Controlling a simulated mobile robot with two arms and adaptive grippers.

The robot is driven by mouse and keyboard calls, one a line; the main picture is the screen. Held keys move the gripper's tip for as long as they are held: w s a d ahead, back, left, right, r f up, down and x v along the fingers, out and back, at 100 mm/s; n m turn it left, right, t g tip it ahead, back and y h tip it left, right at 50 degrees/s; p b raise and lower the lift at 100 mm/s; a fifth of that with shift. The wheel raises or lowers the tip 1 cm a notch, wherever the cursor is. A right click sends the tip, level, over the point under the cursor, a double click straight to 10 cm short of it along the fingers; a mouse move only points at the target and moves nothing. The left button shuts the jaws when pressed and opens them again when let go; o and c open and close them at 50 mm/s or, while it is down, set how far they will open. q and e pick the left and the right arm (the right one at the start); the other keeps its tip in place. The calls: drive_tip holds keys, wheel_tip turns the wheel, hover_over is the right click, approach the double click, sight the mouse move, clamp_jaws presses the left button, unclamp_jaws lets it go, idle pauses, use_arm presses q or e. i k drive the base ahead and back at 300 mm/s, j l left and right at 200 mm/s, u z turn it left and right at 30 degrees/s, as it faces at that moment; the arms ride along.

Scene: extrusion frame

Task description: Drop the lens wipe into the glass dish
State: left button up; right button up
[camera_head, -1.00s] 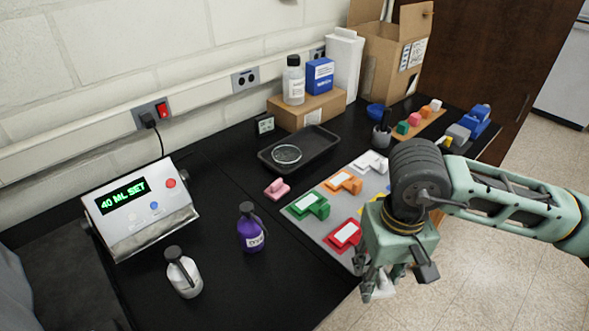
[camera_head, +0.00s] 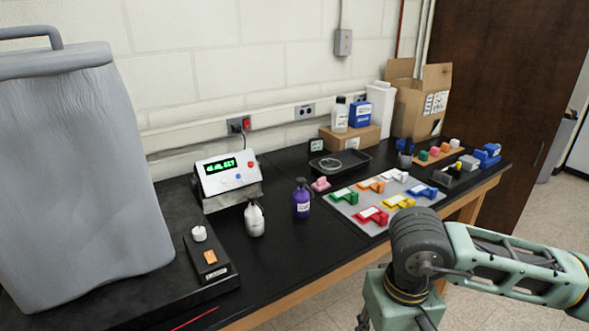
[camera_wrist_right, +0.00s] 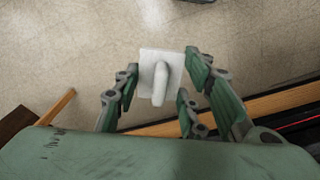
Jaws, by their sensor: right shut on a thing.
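My right gripper (camera_wrist_right: 160,72) is shut on a white square piece with a raised tab (camera_wrist_right: 160,80), which looks like the lens wipe. In the right wrist view it hangs over the floor, off the bench edge. In the head view only the top of this gripper (camera_head: 362,318) shows at the bottom, and the white piece is out of frame. The glass dish (camera_head: 331,164) is a clear round dish lying in a black tray (camera_head: 357,160) toward the back of the bench. My left gripper is not in view.
A grey mat (camera_head: 345,209) with several coloured blocks lies in front of the tray. A purple bottle (camera_head: 301,202), a white bottle (camera_head: 254,217) and a pink piece (camera_head: 320,184) stand to the left. A cardboard box (camera_head: 350,138) with a bottle and blue box is behind the tray.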

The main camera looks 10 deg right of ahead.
sight(334, 163)
drive_tip(key=i+l+u, duration=0.15)
drive_tip(key=u, duration=0.25)
drive_tip(key=i+l+u, duration=0.1)
drive_tip(key=l+u, duration=0.15)
drive_tip(key=u, duration=0.2)
drive_tip(key=l+u, duration=0.25)
drive_tip(key=u, duration=0.15)
drive_tip(key=i+l, duration=0.1)
drive_tip(key=l, duration=0.4)
drive_tip(key=i+l, duration=0.1)
drive_tip(key=l, duration=0.9)
drive_tip(key=i+l, duration=0.15)
drive_tip(key=l, duration=0.35)
drive_tip(key=i+l, duration=0.1)
drive_tip(key=l, duration=0.4)
drive_tip(key=i+l, duration=0.1)
drive_tip(key=l, duration=0.4)
drive_tip(key=i+l, duration=0.1)
drive_tip(key=l, duration=0.4)
